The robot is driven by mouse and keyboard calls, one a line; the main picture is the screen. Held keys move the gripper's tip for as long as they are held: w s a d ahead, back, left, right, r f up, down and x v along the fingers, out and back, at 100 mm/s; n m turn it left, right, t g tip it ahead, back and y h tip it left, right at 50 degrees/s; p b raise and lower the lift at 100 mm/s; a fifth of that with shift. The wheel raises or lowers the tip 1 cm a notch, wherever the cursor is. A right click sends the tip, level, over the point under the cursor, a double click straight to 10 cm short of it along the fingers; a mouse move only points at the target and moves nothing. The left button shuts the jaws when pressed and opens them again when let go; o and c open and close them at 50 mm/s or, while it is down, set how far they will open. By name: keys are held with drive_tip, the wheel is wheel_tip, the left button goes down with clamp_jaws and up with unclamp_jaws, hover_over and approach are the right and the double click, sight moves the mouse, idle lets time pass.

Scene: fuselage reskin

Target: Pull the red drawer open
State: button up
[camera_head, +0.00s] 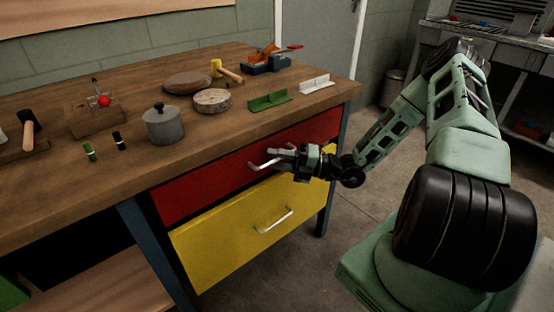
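The red drawer (205,188) is the upper drawer under the wooden workbench top, and its front looks flush with the bench. Its pale metal handle (262,165) sticks out near the middle of the front. My gripper (284,158) reaches in from the right, with its fingers at the right part of the handle. The fingers overlap the handle in this view. I cannot tell whether they are closed on it, and the far side of the fingers is hidden.
A yellow drawer (225,240) with its own handle (273,221) lies directly below and seems to stand slightly forward. The workbench top (215,122) holds a grey pot (164,126), round wooden pieces, a mallet and green and white brackets. The floor in front is clear.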

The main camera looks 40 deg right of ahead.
clamp_jaws()
drive_tip(key=s+d+p, duration=0.1)
drive_tip(key=s+p, duration=0.6)
drive_tip(key=s, duration=2.2)
unclamp_jaws()
